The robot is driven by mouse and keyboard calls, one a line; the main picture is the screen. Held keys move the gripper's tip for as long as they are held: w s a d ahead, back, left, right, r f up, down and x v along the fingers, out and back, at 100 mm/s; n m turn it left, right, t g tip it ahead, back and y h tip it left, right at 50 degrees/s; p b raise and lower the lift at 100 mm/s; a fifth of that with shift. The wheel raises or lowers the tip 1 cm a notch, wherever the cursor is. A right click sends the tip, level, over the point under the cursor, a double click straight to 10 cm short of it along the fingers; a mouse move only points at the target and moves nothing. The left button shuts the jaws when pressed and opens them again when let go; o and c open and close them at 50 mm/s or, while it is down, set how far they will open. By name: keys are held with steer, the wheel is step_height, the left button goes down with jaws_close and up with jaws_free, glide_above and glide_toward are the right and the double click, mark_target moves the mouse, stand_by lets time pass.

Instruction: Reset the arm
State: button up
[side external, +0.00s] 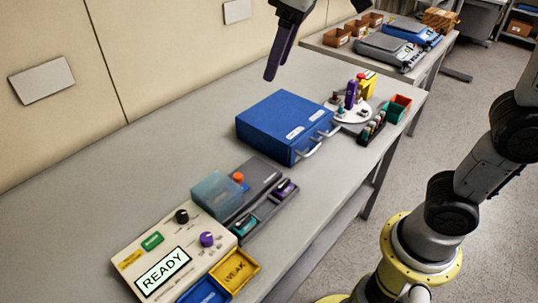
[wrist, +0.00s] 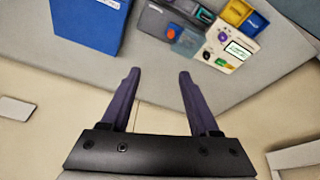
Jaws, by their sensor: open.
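My gripper (wrist: 160,72) is open and empty in the wrist view, with its two purple fingers apart and only the table and wall behind them. In the side external view my gripper (side external: 272,72) hangs above the back of the table, up and behind the blue drawer box (side external: 275,118). It touches nothing there. The beige pump unit (side external: 165,250) with a screen reading READY stands at the near left end of the table. It also shows at the upper right of the wrist view (wrist: 228,45).
A grey device with a clear cover (side external: 215,196) stands between pump unit and blue box. Yellow (side external: 237,268) and blue (side external: 205,292) trays sit at the front edge. A white turntable (side external: 350,112) with small items stands right of the box. The table's back left (side external: 110,160) is clear.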

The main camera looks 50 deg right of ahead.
steer(key=s+d+f+m+t, duration=0.1)
steer(key=s+d+f, duration=0.1)
steer(key=s+d, duration=0.3)
steer(key=s+d+f+m+t, duration=0.1)
steer(key=s+d+f+m, duration=0.15)
steer(key=s, duration=0.55)
steer(key=s+d+f, duration=0.1)
steer(key=s+f, duration=0.3)
steer(key=f, duration=0.3)
steer(key=shift+s+f+h, duration=0.15)
steer(key=shift+f+h, duration=0.25)
steer(key=shift+m, duration=0.25)
